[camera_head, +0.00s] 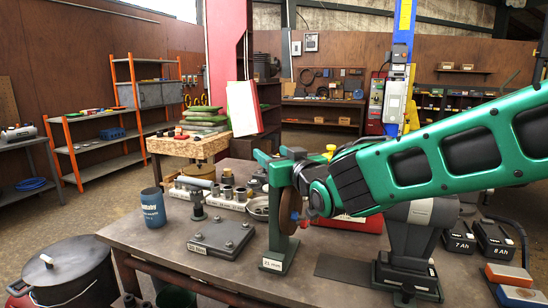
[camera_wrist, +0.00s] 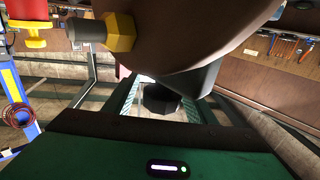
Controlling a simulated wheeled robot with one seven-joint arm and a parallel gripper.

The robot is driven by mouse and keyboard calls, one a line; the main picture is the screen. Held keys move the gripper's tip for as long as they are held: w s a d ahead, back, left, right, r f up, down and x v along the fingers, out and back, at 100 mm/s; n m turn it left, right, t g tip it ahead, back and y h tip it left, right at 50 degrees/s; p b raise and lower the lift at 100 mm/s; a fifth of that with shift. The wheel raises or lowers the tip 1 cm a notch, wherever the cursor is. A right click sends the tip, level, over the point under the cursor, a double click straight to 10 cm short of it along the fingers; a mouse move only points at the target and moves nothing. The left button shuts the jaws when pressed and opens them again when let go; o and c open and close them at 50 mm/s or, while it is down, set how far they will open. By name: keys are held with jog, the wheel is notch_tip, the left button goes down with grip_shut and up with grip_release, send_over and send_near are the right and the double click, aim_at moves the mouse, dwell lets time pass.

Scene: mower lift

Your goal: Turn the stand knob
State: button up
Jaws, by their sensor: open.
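A green stand (camera_head: 279,225) with a small label on its foot stands on the workbench, and a brown round disc (camera_head: 289,208) is at its upright. My gripper (camera_head: 305,198) is at the disc's right side; the arm hides much of that side. In the wrist view, the brown disc (camera_wrist: 190,45) fills the top, with a yellow nut and grey bolt (camera_wrist: 120,32) at its left. A dark faceted knob (camera_wrist: 160,98) shows below the disc, between the two spread fingers of my gripper (camera_wrist: 158,106). I cannot tell whether the fingers touch it.
The bench (camera_head: 150,236) also holds a blue cup (camera_head: 153,208), a dark metal plate with a post (camera_head: 222,236), a grey machine on a dark base (camera_head: 408,250) and black batteries (camera_head: 476,238). A dark pot (camera_head: 70,275) stands at front left. The bench's front middle is clear.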

jog(key=c, duration=1)
jog(key=shift+n+g+y, duration=0.5)
jog(key=shift+n+y, duration=0.1)
jog(key=shift+y, duration=0.2)
jog(key=shift+s+a+f+n+g+y, duration=0.1)
jog(key=shift+s+a+n+g+y, duration=0.1)
jog(key=shift+n+g+y, duration=0.6)
jog(key=shift+s+a+r+n+g+y, duration=0.1)
jog(key=shift+a+n+g+y, duration=0.1)
jog(key=shift+n+g+y, duration=0.55)
jog(key=shift+s+a+f+n+g+y, duration=0.1)
jog(key=shift+s+a+n+g+y, duration=0.1)
jog(key=shift+n+g+y, duration=0.6)
jog(key=shift+s+a+g+y, duration=0.1)
jog(key=shift+g+y, duration=0.25)
jog(key=shift+y, duration=0.2)
jog(key=o, duration=1)
